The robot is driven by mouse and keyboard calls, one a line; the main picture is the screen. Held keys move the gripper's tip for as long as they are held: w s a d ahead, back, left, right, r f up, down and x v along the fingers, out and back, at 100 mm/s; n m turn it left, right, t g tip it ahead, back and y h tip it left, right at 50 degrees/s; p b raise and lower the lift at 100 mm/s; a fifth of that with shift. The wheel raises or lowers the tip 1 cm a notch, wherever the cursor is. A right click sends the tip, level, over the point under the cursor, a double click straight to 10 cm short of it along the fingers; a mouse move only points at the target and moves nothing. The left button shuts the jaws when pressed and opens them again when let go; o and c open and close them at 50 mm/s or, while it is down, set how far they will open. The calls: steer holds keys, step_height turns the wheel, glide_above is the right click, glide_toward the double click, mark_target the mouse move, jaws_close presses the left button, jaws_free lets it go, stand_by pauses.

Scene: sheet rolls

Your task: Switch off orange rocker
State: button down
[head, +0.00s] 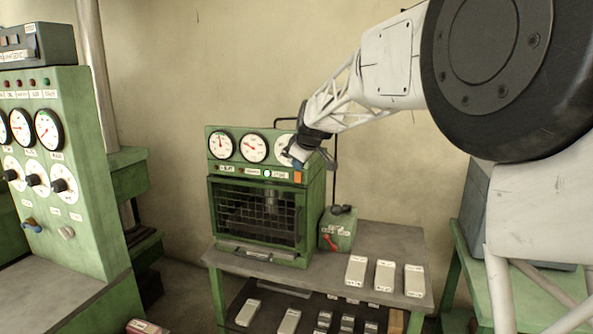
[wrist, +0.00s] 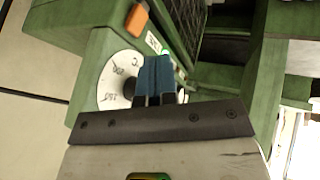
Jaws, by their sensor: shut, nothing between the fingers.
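The orange rocker (head: 298,177) sits at the right end of the label row on the front of a green cabinet (head: 314,205), below the right gauge. In the wrist view the rocker (wrist: 137,20) is at the top, ahead of and left of the fingertips, with nothing covering it. I cannot tell which way it is tipped. My gripper (head: 294,158) is in front of the right gauge, just above the rocker, and hides part of that gauge. In the wrist view my gripper (wrist: 157,62) shows blue fingers pressed together, empty and apart from the rocker.
A lit green lamp (head: 267,173) is left of the rocker. Two more gauges (head: 254,148) and a meshed window (head: 255,212) share the cabinet front. A green box with a red lever (head: 331,243) stands right of it. Several pale blocks (head: 384,275) lie on the table.

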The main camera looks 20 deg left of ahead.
steer(key=shift+w+r+v, duration=0.1)
steer(key=shift+w+v, duration=0.1)
steer(key=shift+v, duration=0.75)
steer(key=shift+w+r+v, duration=0.1)
steer(key=shift+w+v, duration=0.1)
steer(key=shift+v, duration=0.75)
steer(key=shift+w+r+v, duration=0.1)
steer(key=shift+w+v, duration=0.1)
steer(key=shift+v, duration=0.75)
steer(key=shift+d, duration=0.15)
steer(key=s+d+f+m+h, duration=0.1)
steer(key=s+d+m, duration=0.3)
steer(key=s+d, duration=0.85)
steer(key=s+d+f+m+h, duration=0.2)
steer(key=s+d+m, duration=0.2)
steer(key=s+d, duration=0.85)
steer(key=s+d+f+m, duration=0.2)
steer(key=s+d+f, duration=0.2)
steer(key=s, duration=0.5)
steer(key=s+d+f+m+g+h, duration=0.1)
steer(key=s+d+f+m, duration=0.2)
steer(key=s+d, duration=0.6)
steer(key=s+d+f+m+g, duration=0.1)
steer(key=s+d+f+m, duration=0.2)
steer(key=s+d+f, duration=0.4)
steer(key=shift+s+f+h, duration=0.2)
steer(key=shift+s+h, duration=0.2)
steer(key=shift+s, duration=0.55)
